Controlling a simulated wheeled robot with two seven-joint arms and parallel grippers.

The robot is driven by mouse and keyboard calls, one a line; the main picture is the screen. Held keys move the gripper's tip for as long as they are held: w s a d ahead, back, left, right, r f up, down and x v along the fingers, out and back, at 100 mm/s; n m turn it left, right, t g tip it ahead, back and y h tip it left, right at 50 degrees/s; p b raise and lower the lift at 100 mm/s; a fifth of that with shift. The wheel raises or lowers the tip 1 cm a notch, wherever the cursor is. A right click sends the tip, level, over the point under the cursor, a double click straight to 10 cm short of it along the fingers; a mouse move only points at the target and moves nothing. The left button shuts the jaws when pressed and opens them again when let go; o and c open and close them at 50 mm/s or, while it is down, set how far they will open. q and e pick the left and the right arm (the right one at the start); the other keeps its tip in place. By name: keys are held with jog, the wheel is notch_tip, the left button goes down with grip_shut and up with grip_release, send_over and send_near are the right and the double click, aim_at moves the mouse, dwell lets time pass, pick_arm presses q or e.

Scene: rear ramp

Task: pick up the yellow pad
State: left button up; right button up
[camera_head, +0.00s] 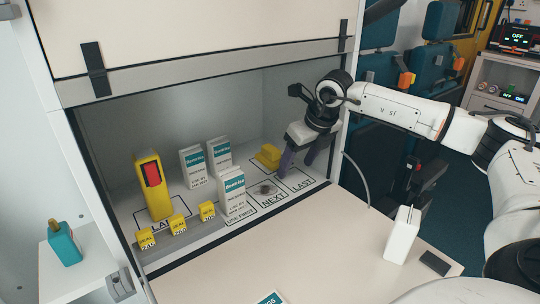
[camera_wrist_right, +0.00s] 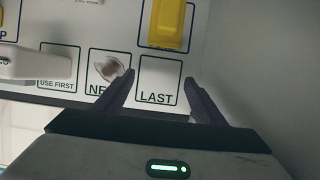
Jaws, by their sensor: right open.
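The yellow pad (camera_head: 268,156) lies at the back right of the lit cabinet, behind the square marked LAST. In the right wrist view the yellow pad (camera_wrist_right: 168,24) is at the top, inside a dark outlined square. My right gripper (camera_head: 297,164) reaches into the cabinet from the right, just right of the pad. In the wrist view the right gripper (camera_wrist_right: 160,78) is open and empty, its fingers to either side of the LAST square, with the pad beyond the fingertips and apart from them. My left gripper is not in view.
White boxes with teal labels (camera_head: 232,190), a yellow device with a red panel (camera_head: 153,187) and small yellow blocks (camera_head: 178,224) stand left in the cabinet. A small round item (camera_wrist_right: 108,68) sits on the NEXT square. The cabinet's side wall (camera_wrist_right: 255,60) is close on the right.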

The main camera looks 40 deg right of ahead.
aim_at(271, 147)
jog(key=w, duration=0.7)
jog(key=w+d, duration=0.1)
jog(key=w, duration=0.3)
jog(key=shift+w+d+f, duration=0.15)
jog(key=shift+f, duration=0.4)
jog(key=c, duration=1.1)
jog(key=shift+r, duration=0.1)
